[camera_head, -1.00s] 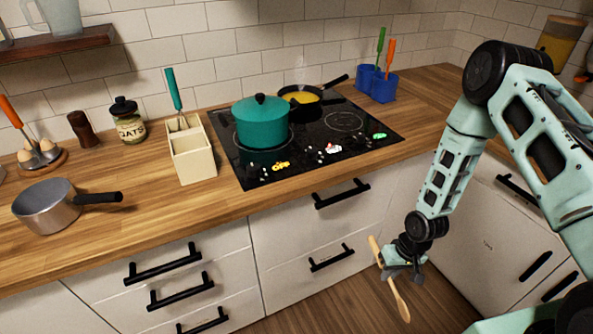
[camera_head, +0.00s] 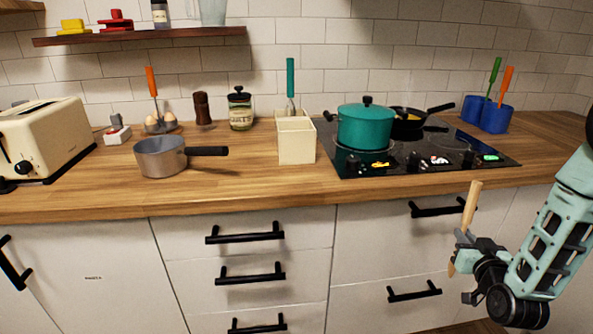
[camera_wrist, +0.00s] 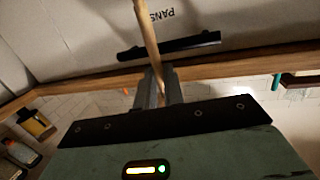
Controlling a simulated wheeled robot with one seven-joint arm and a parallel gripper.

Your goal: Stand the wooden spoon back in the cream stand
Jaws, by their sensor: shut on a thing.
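The cream stand (camera_head: 297,146) is a square-sided holder on the wooden counter, left of the hob. A teal-handled utensil (camera_head: 290,80) stands in its rear part; the front part looks empty, though its inside is mostly hidden. My gripper (camera_head: 463,241) is shut on the wooden spoon (camera_head: 470,207), in front of the drawers and below counter height, well right of the stand. The spoon is nearly upright, its top leaning a little right; its lower end is partly hidden by the gripper. The wrist view shows the spoon's shaft (camera_wrist: 147,36) between the fingers (camera_wrist: 158,88).
A grey saucepan (camera_head: 162,157) with a black handle sits left of the stand. A teal pot (camera_head: 365,127) stands on the black hob (camera_head: 435,160). An oats jar (camera_head: 241,112) is behind the stand. The counter's front edge and drawer handles (camera_head: 437,210) lie near my gripper.

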